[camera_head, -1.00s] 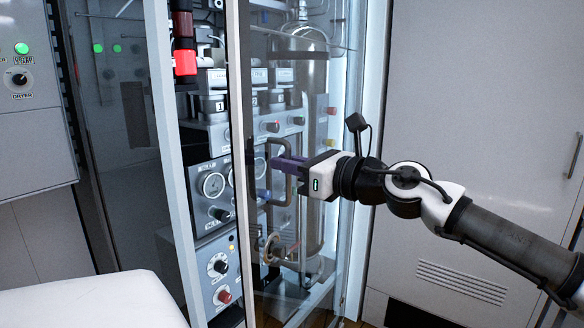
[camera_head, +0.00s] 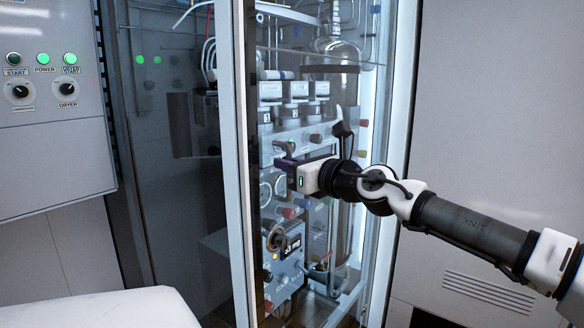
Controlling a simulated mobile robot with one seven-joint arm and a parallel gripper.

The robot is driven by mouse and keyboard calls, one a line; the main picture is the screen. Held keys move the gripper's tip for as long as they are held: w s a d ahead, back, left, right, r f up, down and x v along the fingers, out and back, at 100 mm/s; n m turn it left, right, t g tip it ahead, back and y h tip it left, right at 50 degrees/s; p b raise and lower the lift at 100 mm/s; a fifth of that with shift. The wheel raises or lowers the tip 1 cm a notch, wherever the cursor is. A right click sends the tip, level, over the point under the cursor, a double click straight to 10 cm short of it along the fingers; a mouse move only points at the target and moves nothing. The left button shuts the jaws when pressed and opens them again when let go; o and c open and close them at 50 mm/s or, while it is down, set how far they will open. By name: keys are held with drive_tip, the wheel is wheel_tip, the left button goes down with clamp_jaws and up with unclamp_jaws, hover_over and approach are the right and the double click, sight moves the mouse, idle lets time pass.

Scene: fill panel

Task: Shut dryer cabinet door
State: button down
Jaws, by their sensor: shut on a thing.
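The dryer cabinet door (camera_head: 335,95) is a glass panel in the middle of the view. Its free edge on the left lies at or very near the white cabinet post (camera_head: 233,130); I cannot tell whether a thin gap is left. My gripper (camera_head: 284,168) is at the left part of the door, at the height of the door handle. It is shut on the handle, which is mostly hidden by the fingers. My arm reaches in from the right. Through the glass the gauges, valves and a tall cylinder show inside the cabinet.
A control panel (camera_head: 50,85) with green lights and black knobs is at the left. A white surface (camera_head: 95,305) is at the lower left. A plain grey wall panel (camera_head: 495,120) with a vent stands at the right, behind my arm.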

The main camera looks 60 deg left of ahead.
drive_tip(key=shift+s+a, duration=0.35)
drive_tip(key=shift+a, duration=0.15)
